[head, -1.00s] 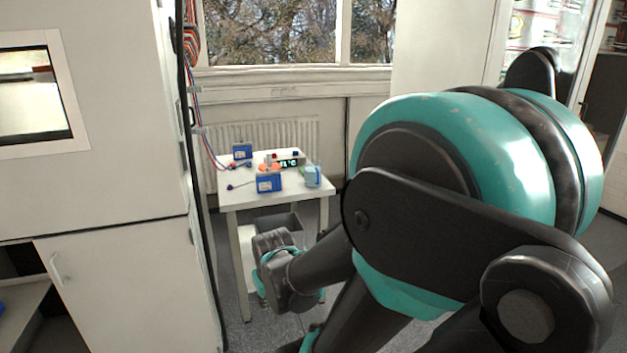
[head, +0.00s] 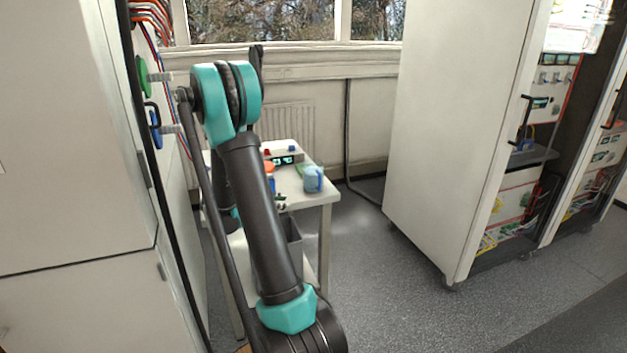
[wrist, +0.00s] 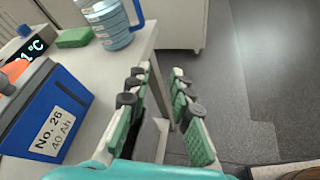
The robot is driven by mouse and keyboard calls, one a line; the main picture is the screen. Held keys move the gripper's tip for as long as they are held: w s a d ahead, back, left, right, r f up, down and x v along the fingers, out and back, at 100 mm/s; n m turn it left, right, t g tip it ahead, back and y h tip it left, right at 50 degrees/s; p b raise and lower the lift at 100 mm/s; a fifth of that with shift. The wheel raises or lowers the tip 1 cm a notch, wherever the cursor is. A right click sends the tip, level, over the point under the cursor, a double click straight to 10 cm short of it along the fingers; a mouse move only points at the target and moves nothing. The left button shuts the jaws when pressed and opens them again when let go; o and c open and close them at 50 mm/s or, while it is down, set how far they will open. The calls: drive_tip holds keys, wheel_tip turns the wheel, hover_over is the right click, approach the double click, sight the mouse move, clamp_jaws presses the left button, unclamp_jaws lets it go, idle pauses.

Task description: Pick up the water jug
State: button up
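The water jug (head: 312,179) is a small translucent blue jug with a handle. It stands upright at the right front of the white table (head: 318,198). In the wrist view the jug (wrist: 112,24) is at the top, with its blue handle on the right. My gripper (wrist: 163,75) is open and empty in the wrist view, with its green-padded fingers apart. It is beside the table's edge, on the near side of the jug and apart from it. In the head view my arm hides the gripper and the table's left part.
A blue battery labelled No. 26 (wrist: 48,112) is left of my gripper, near a temperature display (wrist: 30,50) and a green sponge (wrist: 74,38). A grey bin (head: 293,240) is under the tabletop. White cabinets stand left and right (head: 455,130). Floor right of the table is clear.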

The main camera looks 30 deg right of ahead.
drive_tip(key=w+d+f+n+g+h, duration=0.1)
drive_tip(key=w+d+n+h, duration=0.1)
drive_tip(key=w+n+h, duration=0.15)
drive_tip(key=h, duration=0.1)
approach(320, 185)
drive_tip(key=shift+g, duration=0.4)
drive_tip(key=d, duration=0.4)
drive_tip(key=shift+w+d+f, duration=0.25)
drive_tip(key=shift+d, duration=2.95)
drive_tip(key=shift+c, duration=0.3)
clamp_jaws()
